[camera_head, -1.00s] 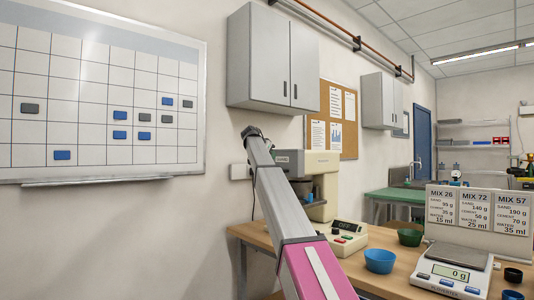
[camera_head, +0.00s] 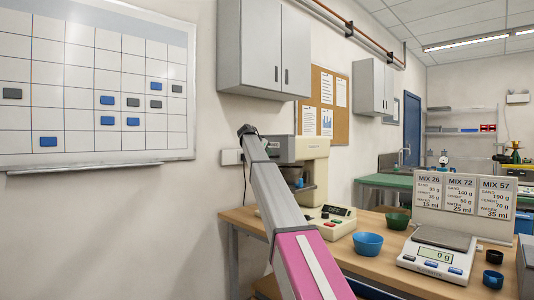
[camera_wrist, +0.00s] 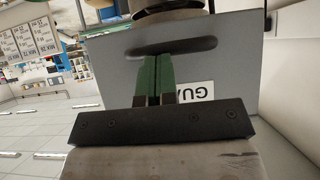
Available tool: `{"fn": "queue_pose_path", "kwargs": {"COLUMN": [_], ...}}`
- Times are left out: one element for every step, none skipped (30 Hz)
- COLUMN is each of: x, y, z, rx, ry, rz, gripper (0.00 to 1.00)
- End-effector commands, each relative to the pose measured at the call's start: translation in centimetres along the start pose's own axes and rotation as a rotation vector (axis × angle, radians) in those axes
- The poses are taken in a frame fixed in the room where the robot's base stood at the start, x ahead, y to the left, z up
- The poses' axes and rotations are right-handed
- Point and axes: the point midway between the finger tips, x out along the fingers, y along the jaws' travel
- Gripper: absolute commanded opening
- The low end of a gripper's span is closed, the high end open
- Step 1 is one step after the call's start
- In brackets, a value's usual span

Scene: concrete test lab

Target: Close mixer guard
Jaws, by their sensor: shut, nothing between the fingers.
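The mixer (camera_head: 312,150) stands on the wooden bench, partly hidden behind my arm in the head view. Its control box (camera_head: 333,222) is at its foot. In the wrist view, the mixer guard (camera_wrist: 110,65) is a grey panel with a dark slot and a white label, upside down and partly covered, reading "GUA". My gripper (camera_wrist: 158,62) has green fingers pressed together with nothing between them. The fingertips are in front of the panel, just by the slot; I cannot tell whether they touch. My gripper is hidden in the head view.
The bench (camera_head: 375,268) also bears a blue bowl (camera_head: 367,244), a green bowl (camera_head: 398,219), a scale (camera_head: 437,255) and mix cards (camera_head: 465,205). Small dark cups stand at the right. A wall cabinet (camera_head: 262,50) hangs above the mixer.

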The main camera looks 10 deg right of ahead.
Motion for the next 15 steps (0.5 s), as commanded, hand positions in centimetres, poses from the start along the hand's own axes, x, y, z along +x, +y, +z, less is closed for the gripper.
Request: {"fn": "queue_pose_path", "kwargs": {"x": [0.5,0.8,1.3,1.7,2.1,2.8,3.3,3.8,4.4,4.9,5.3,5.8,6.2,6.5,6.9], "y": [0.1,0.1,0.1,0.2,0.2,0.2,0.2,0.2,0.2,0.2,0.2,0.2,0.2,0.2,0.2], "z": [0.7,1.2,2.0,2.6,3.3,4.3,5.0,5.6,6.5,7.2,7.8,8.5,9.0,9.5,10.0], "rx": [-0.001,-0.002,-0.002,-0.003,-0.003,-0.003,-0.003,-0.002,-0.003,-0.003,-0.003,-0.002,-0.001,-0.002,-0.002], "ry": [-0.001,-0.001,-0.001,-0.001,-0.001,-0.002,-0.002,-0.001,-0.001,-0.001,-0.001,-0.001,-0.001,-0.001,-0.001], "rz": [0.001,0.001,0.001,0.001,0.001,0.002,0.002,0.002,0.001,0.001,0.002,0.002,0.002,0.001,0.001], "gripper": [0.00,0.00,0.00,0.00,0.00,0.00,0.00,0.00,0.00,0.00,0.00,0.00,0.00,0.00,0.00]}}
